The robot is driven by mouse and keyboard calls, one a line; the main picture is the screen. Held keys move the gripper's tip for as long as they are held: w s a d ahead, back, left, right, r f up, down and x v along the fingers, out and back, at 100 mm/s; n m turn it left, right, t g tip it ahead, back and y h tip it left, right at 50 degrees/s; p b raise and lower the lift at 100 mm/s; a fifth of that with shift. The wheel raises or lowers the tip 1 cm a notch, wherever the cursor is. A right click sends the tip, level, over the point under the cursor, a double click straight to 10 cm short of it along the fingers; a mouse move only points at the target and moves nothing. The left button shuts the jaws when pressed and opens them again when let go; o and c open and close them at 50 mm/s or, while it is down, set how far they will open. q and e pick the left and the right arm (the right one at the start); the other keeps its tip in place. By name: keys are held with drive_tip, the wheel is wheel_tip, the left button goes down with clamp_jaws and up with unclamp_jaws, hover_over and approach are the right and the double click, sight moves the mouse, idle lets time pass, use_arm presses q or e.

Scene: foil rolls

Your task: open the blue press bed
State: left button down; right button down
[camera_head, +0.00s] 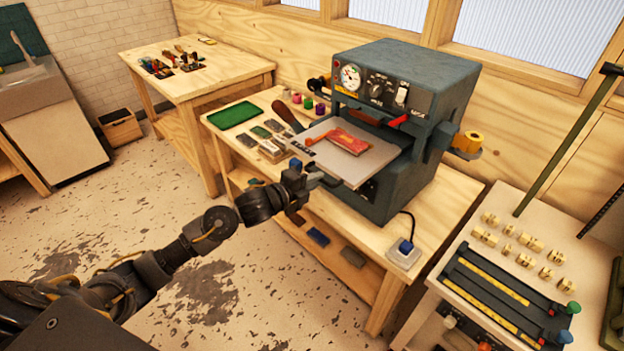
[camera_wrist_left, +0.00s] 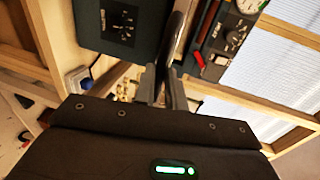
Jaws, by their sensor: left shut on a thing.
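The press (camera_head: 405,75) is a dark blue-grey machine with a dial gauge and knobs, standing on a wooden bench. Its bed (camera_head: 375,172) is a flat grey plate that sticks out of the front opening, with a red book-like piece (camera_head: 348,140) lying on it. My right gripper is not in view.
A green tray (camera_head: 235,115), several metal blocks (camera_head: 270,148) and coloured rolls (camera_head: 308,102) sit left of the press. The floor (camera_head: 215,285) in front is clear.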

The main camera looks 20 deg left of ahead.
use_arm(q)
drive_tip(key=c, duration=1.5)
unclamp_jaws()
drive_tip(key=shift+o, duration=0.2)
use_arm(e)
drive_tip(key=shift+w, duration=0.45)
